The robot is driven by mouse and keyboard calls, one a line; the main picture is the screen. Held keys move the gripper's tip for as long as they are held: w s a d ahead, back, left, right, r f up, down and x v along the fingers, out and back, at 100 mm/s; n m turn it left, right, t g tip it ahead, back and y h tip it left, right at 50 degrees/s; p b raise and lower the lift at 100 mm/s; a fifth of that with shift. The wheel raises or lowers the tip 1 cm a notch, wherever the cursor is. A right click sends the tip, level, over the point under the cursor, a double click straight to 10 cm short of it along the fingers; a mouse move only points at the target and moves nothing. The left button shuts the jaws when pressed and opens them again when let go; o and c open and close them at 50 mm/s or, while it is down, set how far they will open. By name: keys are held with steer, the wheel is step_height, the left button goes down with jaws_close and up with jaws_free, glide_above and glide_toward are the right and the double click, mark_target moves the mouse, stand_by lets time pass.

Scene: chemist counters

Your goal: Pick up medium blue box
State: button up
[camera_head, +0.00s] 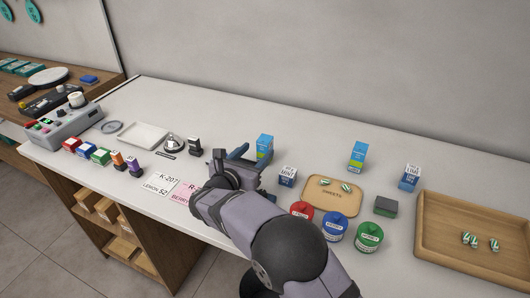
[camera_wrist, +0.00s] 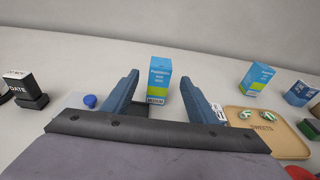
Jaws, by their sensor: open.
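Several blue boxes stand upright on the counter. A tall blue box with a green band (camera_head: 265,144) is just beyond my gripper (camera_head: 246,160). In the wrist view this box (camera_wrist: 158,82) shows between the two blue fingers of my gripper (camera_wrist: 160,77), which are apart and empty. A similar box (camera_head: 357,155) stands farther right, also in the wrist view (camera_wrist: 257,79). A blue-and-white box (camera_head: 410,178) is right of that, and a small white-and-blue box (camera_head: 288,177) stands close to the right of my gripper, partly hidden by the right finger in the wrist view.
A wooden tray (camera_head: 430,235) is at far right. A black stamp (camera_head: 195,146) stands left.

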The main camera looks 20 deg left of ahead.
mark_target(262, 143)
steer(key=shift+s+a+f+t+b, duration=0.1)
steer(key=shift+f+t+b, duration=0.35)
steer(key=shift+t+b, duration=0.3)
steer(key=shift+r+t, duration=0.3)
steer(key=shift+t, duration=0.05)
steer(key=shift+w+d+r+p, duration=0.15)
steer(key=shift+w+p, duration=0.45)
steer(key=shift+w, duration=0.9)
steer(key=shift+w+d+r+p, duration=0.1)
steer(key=shift+w+p, duration=0.45)
steer(key=shift+w, duration=0.9)
steer(key=shift+w+a, duration=0.1)
steer(key=shift+w, duration=0.55)
steer(key=c, duration=1.3)
steer(key=shift+o, duration=0.2)
steer(key=shift+r+b, duration=0.55)
steer(key=shift+r, duration=4.5)
